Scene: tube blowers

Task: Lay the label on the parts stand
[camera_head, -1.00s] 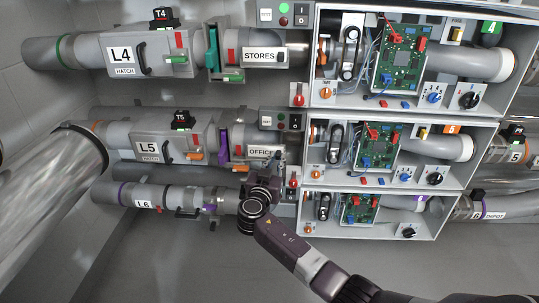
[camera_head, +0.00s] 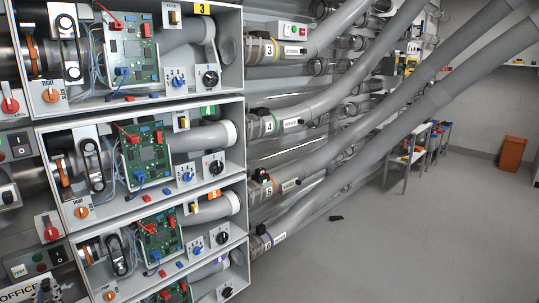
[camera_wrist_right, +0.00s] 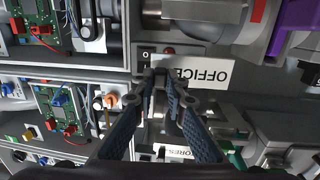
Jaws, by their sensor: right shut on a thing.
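The white label reading OFFICE (camera_wrist_right: 208,72) is at the fingertips of my right gripper (camera_wrist_right: 162,76) in the right wrist view. The fingers are closed together on its edge, and the contact is partly hidden by the fingertips. In the head view the label (camera_head: 26,269) shows at the lower left corner, with part of my right gripper (camera_head: 44,292) beside it. A white-legged stand (camera_head: 407,160) with small coloured items on top is far off at the right, and looks like the parts stand. My left gripper is out of view.
Open cabinets with circuit boards (camera_head: 148,152) and knobs fill the left. Grey tubes (camera_head: 390,135) slant across the middle toward the upper right. An orange bin (camera_head: 512,153) stands by the far wall. A small dark object (camera_head: 336,217) lies on otherwise clear grey floor.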

